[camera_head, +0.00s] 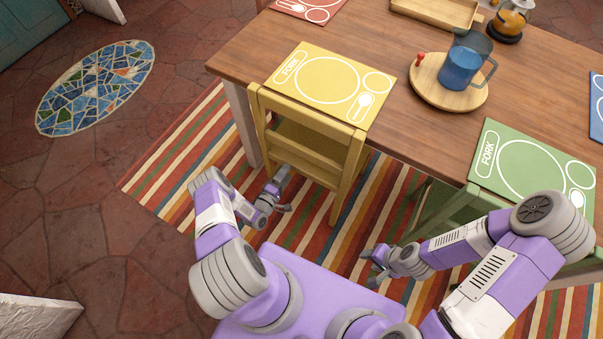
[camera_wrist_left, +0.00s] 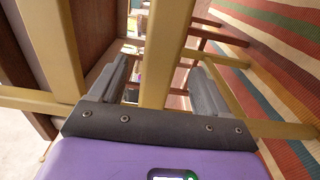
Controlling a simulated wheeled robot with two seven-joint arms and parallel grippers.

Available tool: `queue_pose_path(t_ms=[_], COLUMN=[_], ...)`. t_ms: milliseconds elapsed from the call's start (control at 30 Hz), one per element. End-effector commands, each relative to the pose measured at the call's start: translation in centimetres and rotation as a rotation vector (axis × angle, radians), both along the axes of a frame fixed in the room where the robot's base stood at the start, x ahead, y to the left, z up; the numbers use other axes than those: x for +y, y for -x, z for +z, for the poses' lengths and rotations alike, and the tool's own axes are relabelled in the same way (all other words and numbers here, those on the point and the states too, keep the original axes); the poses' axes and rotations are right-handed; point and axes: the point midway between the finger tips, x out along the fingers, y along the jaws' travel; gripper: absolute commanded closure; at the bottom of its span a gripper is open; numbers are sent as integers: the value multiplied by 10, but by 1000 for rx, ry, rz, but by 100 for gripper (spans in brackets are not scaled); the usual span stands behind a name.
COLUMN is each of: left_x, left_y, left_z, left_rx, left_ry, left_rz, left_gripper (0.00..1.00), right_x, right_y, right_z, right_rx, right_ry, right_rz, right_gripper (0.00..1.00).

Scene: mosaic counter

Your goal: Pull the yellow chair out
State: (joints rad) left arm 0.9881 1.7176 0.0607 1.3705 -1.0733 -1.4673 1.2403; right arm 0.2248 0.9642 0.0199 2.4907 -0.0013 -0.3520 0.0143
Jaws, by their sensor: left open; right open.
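The yellow chair (camera_head: 312,163) stands tucked at the table's near edge, its slatted back facing me, below the yellow placemat. My left gripper (camera_head: 284,192) is open low at the near side of the chair. In the left wrist view a yellow wooden bar of the chair (camera_wrist_left: 165,45) runs between the two spread fingers of the gripper (camera_wrist_left: 158,78), with gaps showing on both sides. My right gripper (camera_head: 371,267) is open and empty, to the right of the yellow chair and apart from it.
The wooden table (camera_head: 420,130) bears placemats, a tray and a blue pitcher (camera_head: 462,66). A green chair (camera_head: 445,208) stands to the right, close to my right arm. A striped rug (camera_head: 200,150) lies under the chairs.

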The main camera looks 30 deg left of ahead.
Motion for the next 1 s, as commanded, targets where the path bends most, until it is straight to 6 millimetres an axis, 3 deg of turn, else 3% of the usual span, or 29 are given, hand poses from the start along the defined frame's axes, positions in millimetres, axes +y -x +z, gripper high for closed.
queue_pose_path(t_ms=[100, 300, 667, 1000], left_x=[-3, -4, -5, -4], left_y=[-25, -48, -53, -53], left_z=[0, 0, 0, 0], left_rx=[-1, 1, 1, 1], left_ry=[-1, -1, 0, 0], left_rz=[-2, -2, 0, 0], left_gripper=[23, 23, 23, 76], right_x=[0, 0, 0, 0], right_y=[0, 0, 0, 0], right_z=[0, 0, 0, 0], right_rx=[0, 0, 0, 0], right_ry=[0, 0, 0, 0], right_rz=[0, 0, 0, 0], right_gripper=[56, 56, 56, 56])
